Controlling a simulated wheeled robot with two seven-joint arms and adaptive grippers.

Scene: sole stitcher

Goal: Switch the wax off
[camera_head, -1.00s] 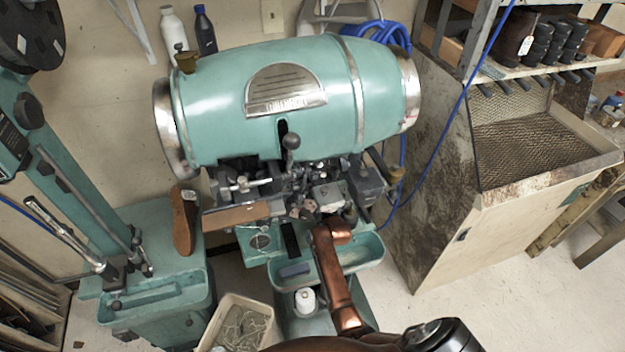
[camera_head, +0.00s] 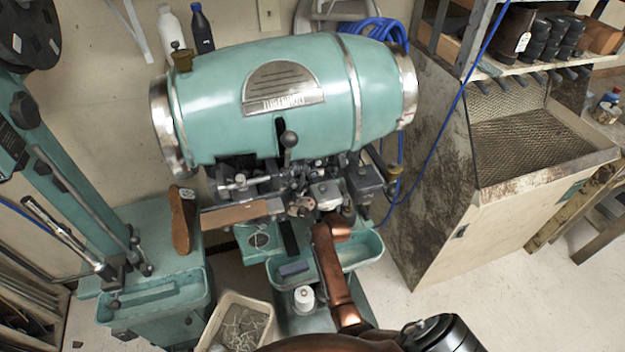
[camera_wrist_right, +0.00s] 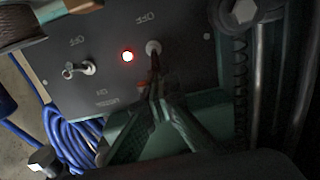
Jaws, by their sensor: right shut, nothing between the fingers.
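The right wrist view shows a dark switch panel (camera_wrist_right: 110,70) with two toggle switches and small white lettering, upside down in this view. The left toggle (camera_wrist_right: 78,68) has a silver lever pointing left. The right toggle (camera_wrist_right: 153,47) has its lever pointing down in the picture, toward my fingers. A red lamp (camera_wrist_right: 127,56) glows between them. My right gripper (camera_wrist_right: 158,88) is shut and empty, its tips right at the right toggle's lever; I cannot tell if they touch. The green stitcher (camera_head: 290,100) stands in the head view, where no panel shows. My left gripper is not in view.
A worn cabinet (camera_head: 440,190) stands close on the right.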

